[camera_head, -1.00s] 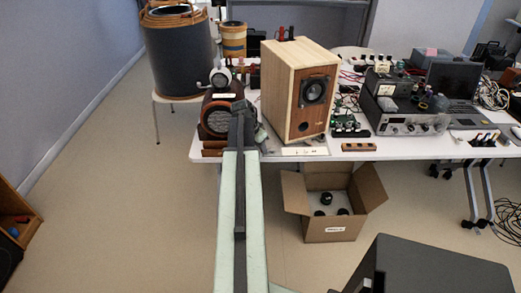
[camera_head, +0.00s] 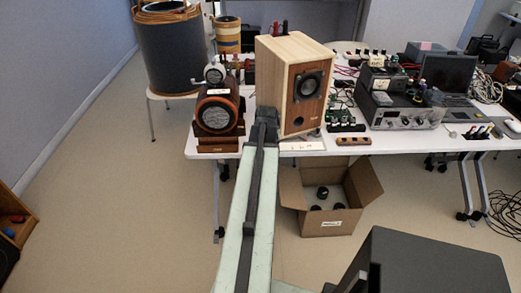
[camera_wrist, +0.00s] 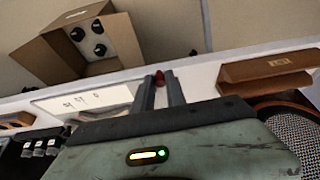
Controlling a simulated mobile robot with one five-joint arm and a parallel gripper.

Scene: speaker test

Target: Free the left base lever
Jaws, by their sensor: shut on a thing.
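My gripper (camera_wrist: 160,88) is at the table's front edge in the wrist view. Its two dark fingers are closed around a small red piece (camera_wrist: 160,76), which shows only at the fingertips. I cannot tell for sure that this is the left base lever. In the head view my gripper (camera_head: 266,118) is between the round-fronted speaker (camera_head: 216,115) and the wooden box speaker (camera_head: 292,80). The fingertips and the red piece are hidden there. The round speaker's brown wooden base (camera_head: 214,145) is left of my gripper; it also shows at right in the wrist view (camera_wrist: 268,68).
A white labelled plate (camera_head: 302,146) lies right of my gripper on the white table (camera_head: 395,147). An open cardboard box (camera_head: 333,222) with black round things stands on the floor below. Electronics crowd the table's right side. A dark drum (camera_head: 168,50) stands at back left.

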